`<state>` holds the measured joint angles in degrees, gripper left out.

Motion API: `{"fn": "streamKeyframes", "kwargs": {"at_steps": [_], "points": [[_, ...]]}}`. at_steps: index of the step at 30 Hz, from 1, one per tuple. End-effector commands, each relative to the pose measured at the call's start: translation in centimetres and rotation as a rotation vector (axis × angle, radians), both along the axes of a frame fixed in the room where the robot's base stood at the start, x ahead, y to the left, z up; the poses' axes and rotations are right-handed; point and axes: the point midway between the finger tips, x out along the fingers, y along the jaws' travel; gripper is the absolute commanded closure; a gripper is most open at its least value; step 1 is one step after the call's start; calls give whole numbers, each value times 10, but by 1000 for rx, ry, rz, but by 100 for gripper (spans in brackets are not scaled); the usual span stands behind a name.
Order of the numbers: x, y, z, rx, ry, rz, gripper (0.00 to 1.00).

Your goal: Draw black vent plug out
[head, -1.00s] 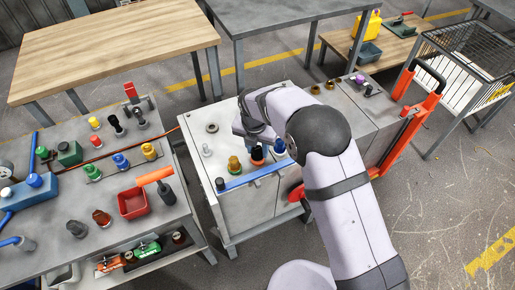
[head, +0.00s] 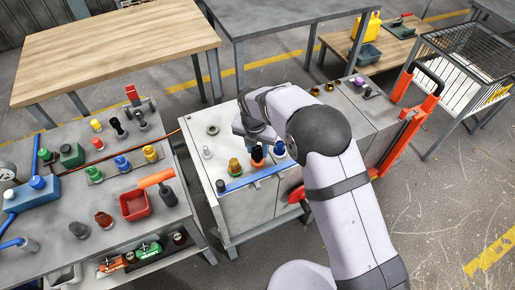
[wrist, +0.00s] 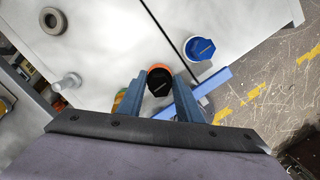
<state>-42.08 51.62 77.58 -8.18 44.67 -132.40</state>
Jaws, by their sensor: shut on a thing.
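The black vent plug (wrist: 158,84) shows between my gripper's two fingers in the wrist view, a pale line across its top. An orange ring or body (wrist: 160,68) shows around its far edge. My gripper (wrist: 160,80) is shut on the plug from above. In the head view the plug (head: 257,153) is a dark shape above an orange base (head: 257,162), partly hidden by my gripper (head: 258,145). I cannot tell whether the plug is still seated in the orange base.
A blue bar (head: 250,179) lies in front. A pale peg (wrist: 67,84) and a grey ring (wrist: 53,20) stand left. The metal top behind the plug is clear.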

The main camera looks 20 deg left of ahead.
Motion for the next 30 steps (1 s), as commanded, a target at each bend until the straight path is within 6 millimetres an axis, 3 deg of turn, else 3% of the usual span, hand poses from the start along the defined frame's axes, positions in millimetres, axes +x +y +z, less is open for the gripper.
{"fn": "streamKeyframes", "kwargs": {"at_steps": [18, 30], "points": [[0, 0, 30, 0, 0, 0, 94], [0, 0, 34, 0, 0, 0, 94]]}}
